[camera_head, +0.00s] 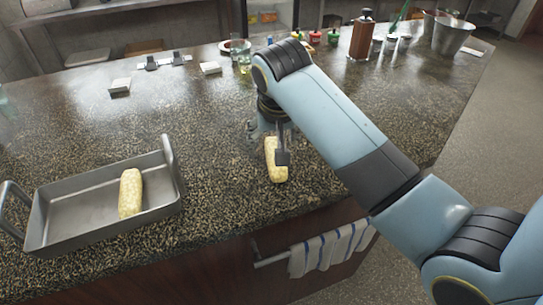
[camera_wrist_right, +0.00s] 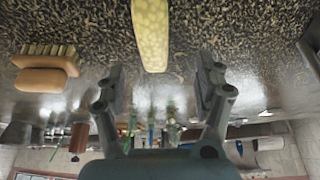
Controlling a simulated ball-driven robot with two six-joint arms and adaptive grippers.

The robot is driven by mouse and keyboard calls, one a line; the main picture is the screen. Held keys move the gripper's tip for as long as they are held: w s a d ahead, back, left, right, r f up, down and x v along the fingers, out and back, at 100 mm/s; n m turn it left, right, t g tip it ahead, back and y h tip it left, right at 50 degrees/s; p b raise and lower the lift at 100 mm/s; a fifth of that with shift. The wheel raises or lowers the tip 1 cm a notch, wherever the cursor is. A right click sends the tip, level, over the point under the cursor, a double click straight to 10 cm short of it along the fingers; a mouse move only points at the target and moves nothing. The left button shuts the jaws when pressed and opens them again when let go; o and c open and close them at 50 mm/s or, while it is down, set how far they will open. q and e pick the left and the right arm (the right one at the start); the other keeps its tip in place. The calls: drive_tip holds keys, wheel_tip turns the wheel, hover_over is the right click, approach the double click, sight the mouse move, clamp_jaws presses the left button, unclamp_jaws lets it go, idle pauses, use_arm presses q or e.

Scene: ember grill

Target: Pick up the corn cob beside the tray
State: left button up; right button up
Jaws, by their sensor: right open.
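A pale yellow corn cob (camera_head: 275,162) lies on the speckled counter, to the right of the grey metal tray (camera_head: 92,196). A second corn cob (camera_head: 130,192) lies inside the tray. My right gripper (camera_head: 280,152) is over the loose cob and partly hides it. In the right wrist view the cob (camera_wrist_right: 151,32) sits beyond the open fingers (camera_wrist_right: 160,85), roughly centred between them; I cannot tell whether they touch it. My left gripper is not in view.
A wooden brush (camera_wrist_right: 45,70) shows in the wrist view. A striped towel (camera_head: 328,249) hangs at the counter's front. Counter between tray and loose cob is clear.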

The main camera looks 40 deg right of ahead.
drive_tip(key=shift+d+x, duration=0.25)
drive_tip(key=shift+x, duration=0.95)
drive_tip(key=x, duration=0.3)
drive_tip(key=p+x, duration=0.1)
drive_tip(key=x, duration=0.1)
drive_tip(key=shift+s+d+f, duration=0.2)
drive_tip(key=shift+s+f, duration=0.1)
drive_tip(key=shift+f, duration=0.1)
drive_tip(key=shift+c, duration=0.4)
drive_tip(key=c, duration=1.4)
